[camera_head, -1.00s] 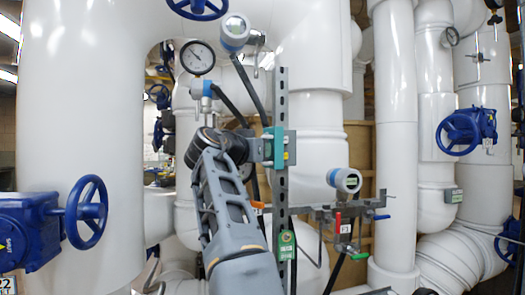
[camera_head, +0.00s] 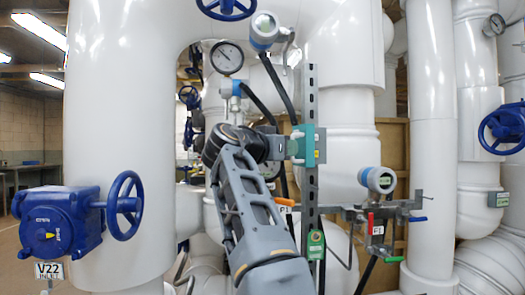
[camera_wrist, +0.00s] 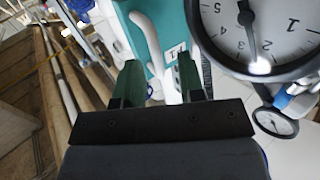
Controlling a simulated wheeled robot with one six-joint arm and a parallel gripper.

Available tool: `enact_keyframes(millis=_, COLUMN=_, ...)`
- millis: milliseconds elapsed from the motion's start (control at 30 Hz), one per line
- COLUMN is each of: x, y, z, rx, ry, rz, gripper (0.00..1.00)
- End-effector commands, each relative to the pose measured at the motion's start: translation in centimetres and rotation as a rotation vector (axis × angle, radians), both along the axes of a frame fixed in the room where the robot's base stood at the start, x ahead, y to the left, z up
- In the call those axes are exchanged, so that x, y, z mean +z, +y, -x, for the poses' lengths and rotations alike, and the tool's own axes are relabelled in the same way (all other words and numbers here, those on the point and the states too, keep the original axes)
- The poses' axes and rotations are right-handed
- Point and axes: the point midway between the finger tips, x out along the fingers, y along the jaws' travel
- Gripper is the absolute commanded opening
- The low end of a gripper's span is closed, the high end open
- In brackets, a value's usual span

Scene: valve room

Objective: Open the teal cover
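The teal cover (camera_head: 309,145) is a small box face on the upright metal strut, right beside the end of my arm in the head view. In the wrist view the teal cover (camera_wrist: 178,22) fills the top middle, with a white curved handle (camera_wrist: 148,38) on it. My gripper (camera_wrist: 159,66) is open, its two dark green fingers apart in front of the cover. The lower part of the handle shows between the fingers; I cannot tell whether they touch it. In the head view the arm hides most of my gripper (camera_head: 284,148).
A round pressure gauge (camera_wrist: 262,30) is close to the right finger in the wrist view. The slotted strut (camera_head: 312,95) stands behind the arm.

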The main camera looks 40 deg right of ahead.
Motion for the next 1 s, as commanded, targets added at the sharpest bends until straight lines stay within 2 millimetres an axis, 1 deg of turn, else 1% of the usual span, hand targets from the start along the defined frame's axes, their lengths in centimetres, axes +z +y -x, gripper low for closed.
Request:
enact_keyframes(millis=33, x=-0.1, y=1.2, z=0.1, rx=0.007, ry=-0.001, rz=0.001, gripper=0.36)
enact_keyframes(millis=200, x=0.0, y=4.7, z=0.7, rx=0.007, ry=-0.001, rz=0.000, gripper=0.36)
enact_keyframes(millis=400, x=0.0, y=8.0, z=1.3, rx=0.005, ry=0.000, rz=0.000, gripper=0.36)
enact_keyframes(millis=500, x=0.0, y=9.0, z=1.5, rx=0.003, ry=0.000, rz=-0.001, gripper=0.36)
enact_keyframes(millis=700, x=0.0, y=10.1, z=1.7, rx=0.001, ry=0.001, rz=0.000, gripper=0.36)
enact_keyframes(millis=1000, x=0.0, y=10.2, z=1.8, rx=0.000, ry=0.001, rz=0.000, gripper=0.36)
